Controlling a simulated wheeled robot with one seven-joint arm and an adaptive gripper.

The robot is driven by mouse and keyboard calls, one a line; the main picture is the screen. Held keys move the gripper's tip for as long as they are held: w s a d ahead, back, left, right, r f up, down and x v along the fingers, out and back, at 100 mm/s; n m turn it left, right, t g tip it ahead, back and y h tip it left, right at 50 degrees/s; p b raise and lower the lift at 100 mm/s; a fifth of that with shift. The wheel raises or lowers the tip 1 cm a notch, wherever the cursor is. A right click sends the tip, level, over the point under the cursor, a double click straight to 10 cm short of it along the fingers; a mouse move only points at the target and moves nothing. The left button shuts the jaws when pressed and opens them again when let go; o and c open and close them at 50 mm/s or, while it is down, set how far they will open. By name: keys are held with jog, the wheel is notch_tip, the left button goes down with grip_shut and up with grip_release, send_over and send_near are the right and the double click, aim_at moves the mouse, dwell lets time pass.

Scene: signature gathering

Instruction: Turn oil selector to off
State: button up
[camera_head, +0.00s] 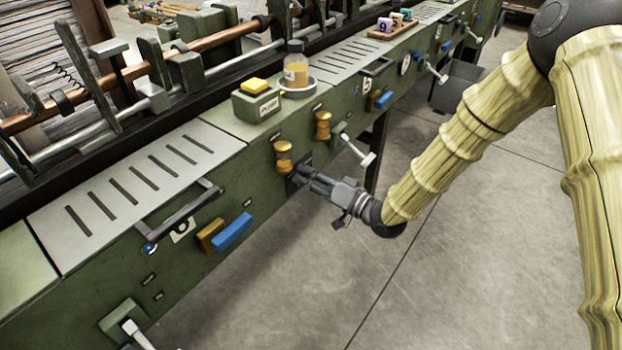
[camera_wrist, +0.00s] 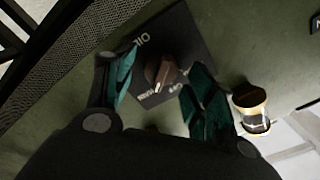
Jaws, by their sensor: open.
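The oil selector is a brown knob (camera_wrist: 162,72) on a dark square plate (camera_wrist: 186,36) with light lettering, seen in the wrist view on the green panel. The word OIL reads on the plate; the other lettering is hard to make out. My gripper (camera_wrist: 158,85) is open, with one teal-padded finger on each side of the knob. I cannot tell whether either finger touches it. In the head view my gripper (camera_head: 297,175) reaches the front of the green machine, and the knob is hidden behind it.
Brass-coloured fittings (camera_head: 283,157) stand on the panel just above my gripper, and a white-ended lever (camera_head: 366,159) sticks out to the right. A bottle (camera_head: 296,68) and a green box with a yellow top (camera_head: 256,103) stand on the machine. The floor (camera_head: 300,285) in front is clear.

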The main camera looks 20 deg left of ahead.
jog(key=c, duration=1)
jog(key=shift+c, duration=0.2)
jog(key=shift+n, duration=0.4)
jog(key=n+b, duration=0.1)
jog(key=n, duration=0.3)
jog(key=shift+n, duration=0.3)
jog(key=shift+s+n+b, duration=0.1)
jog(key=shift+n+b, duration=0.35)
jog(key=shift+n, duration=1.75)
jog(key=o, duration=1)
